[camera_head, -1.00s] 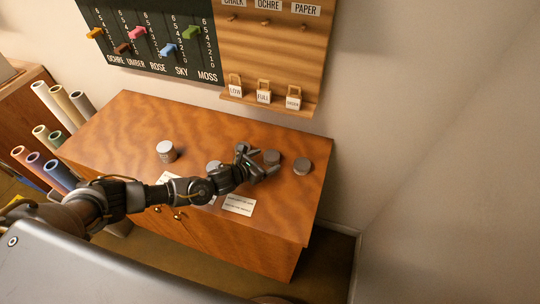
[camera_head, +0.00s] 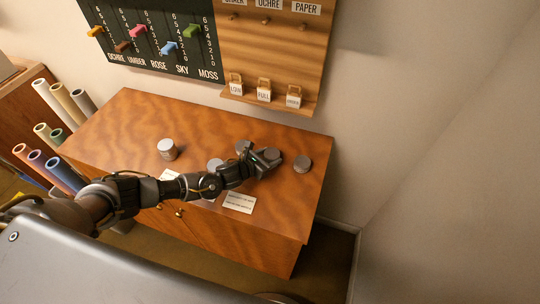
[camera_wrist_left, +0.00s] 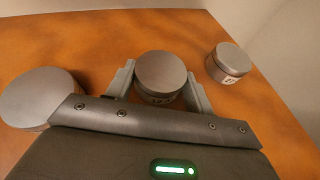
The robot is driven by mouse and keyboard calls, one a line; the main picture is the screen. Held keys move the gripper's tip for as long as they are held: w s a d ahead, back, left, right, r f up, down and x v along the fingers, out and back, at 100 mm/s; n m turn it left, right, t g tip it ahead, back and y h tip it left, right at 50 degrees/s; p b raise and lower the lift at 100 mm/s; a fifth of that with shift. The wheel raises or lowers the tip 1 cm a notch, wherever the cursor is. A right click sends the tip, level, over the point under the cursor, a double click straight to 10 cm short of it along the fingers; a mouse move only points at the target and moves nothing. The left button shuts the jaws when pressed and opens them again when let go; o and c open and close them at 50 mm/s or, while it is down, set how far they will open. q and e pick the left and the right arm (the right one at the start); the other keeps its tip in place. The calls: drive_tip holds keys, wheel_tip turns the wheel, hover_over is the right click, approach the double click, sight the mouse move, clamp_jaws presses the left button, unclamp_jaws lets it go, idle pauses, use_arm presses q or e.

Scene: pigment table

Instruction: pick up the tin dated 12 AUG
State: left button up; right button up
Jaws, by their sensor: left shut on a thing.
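My left gripper (camera_head: 269,158) is shut on a round grey metal tin (camera_head: 274,154) toward the right of the wooden table. In the left wrist view this held tin (camera_wrist_left: 161,72) stands between the two fingers. Its pale label (camera_wrist_left: 160,98) is partly hidden by my gripper, and I cannot read the date with certainty. A similar tin (camera_head: 304,162) stands apart on the right; its label (camera_wrist_left: 230,80) is too small to read. Other tins stand at the left (camera_head: 167,147), behind my wrist (camera_head: 214,164) and just behind my gripper (camera_head: 243,145). My right gripper is out of view.
The wooden table (camera_head: 125,125) has clear room at its back and left. A pale printed card (camera_head: 239,203) lies near the front edge, and another (camera_head: 169,175) is partly behind my arm. A pegboard (camera_head: 270,60) hangs on the wall behind. Rolled papers (camera_head: 60,170) stand at the left.

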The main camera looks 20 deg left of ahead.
use_arm(q)
drive_tip(key=shift+r, duration=0.1)
drive_tip(key=shift+r, duration=0.45)
drive_tip(key=s+a+r+b, duration=0.5)
drive_tip(key=s+a+r, duration=0.4)
drive_tip(key=r, duration=0.3)
drive_tip(key=shift+s+a+b, duration=0.3)
drive_tip(key=shift+s+a, duration=0.1)
drive_tip(key=shift+a, duration=0.15)
